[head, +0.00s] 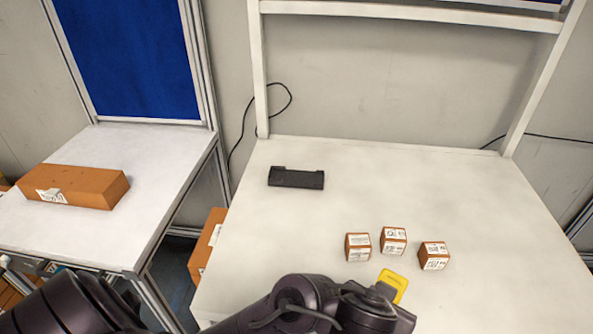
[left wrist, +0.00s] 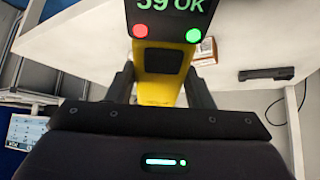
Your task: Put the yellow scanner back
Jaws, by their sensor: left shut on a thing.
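The yellow scanner (head: 394,283) is in my left gripper (head: 384,291), over the front part of the white table. In the left wrist view the yellow scanner (left wrist: 158,88) sits between the two dark fingers of my left gripper (left wrist: 160,76). Its dark screen reads "OK" above a red and a green button. A black holder (head: 296,179) lies empty on the table, farther back and left of the scanner; it also shows in the left wrist view (left wrist: 266,74). My right gripper is in neither view.
Three small brown labelled boxes (head: 358,246) (head: 393,240) (head: 433,255) stand on the white table (head: 470,200), beyond the scanner. A long brown box (head: 85,187) lies on the left table (head: 150,160). A gap separates the tables.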

